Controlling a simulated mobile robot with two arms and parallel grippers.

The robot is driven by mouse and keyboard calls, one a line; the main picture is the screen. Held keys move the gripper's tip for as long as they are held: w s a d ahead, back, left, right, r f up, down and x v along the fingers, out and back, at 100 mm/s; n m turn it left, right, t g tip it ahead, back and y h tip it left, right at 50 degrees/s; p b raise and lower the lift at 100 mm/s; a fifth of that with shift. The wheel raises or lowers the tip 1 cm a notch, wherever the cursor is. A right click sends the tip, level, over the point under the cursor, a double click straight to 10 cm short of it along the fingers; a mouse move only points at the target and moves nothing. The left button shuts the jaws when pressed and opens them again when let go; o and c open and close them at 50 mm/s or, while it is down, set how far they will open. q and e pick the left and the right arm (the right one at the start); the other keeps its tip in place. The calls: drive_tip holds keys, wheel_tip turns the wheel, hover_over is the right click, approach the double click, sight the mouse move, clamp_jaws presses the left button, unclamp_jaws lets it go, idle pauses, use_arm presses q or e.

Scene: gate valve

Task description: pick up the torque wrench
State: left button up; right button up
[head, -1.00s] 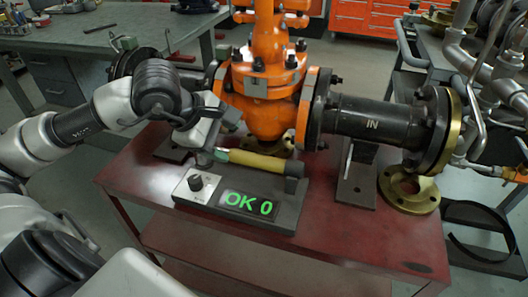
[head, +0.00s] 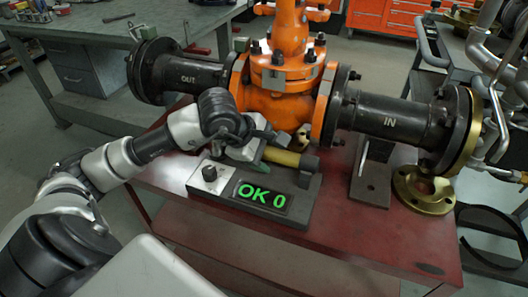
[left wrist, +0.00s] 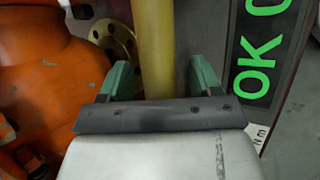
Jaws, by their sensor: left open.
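The torque wrench shows as a yellow handle (head: 283,157) with a dark end, lying along the back of a grey tester block (head: 300,212). Its left part is hidden behind my left gripper (head: 257,151). In the left wrist view the yellow handle (left wrist: 155,40) runs between the two green fingertips of my left gripper (left wrist: 161,80). The fingers are open, one on each side of the handle, with a visible gap on both sides. My right gripper is not in view.
A brass flange (head: 424,190) lies at the right. The red table (head: 370,235) is clear in front.

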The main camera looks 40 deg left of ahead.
use_arm(q)
clamp_jaws()
drive_tip(key=shift+r, duration=0.15)
drive_tip(key=shift+r, duration=0.1)
idle(0.4)
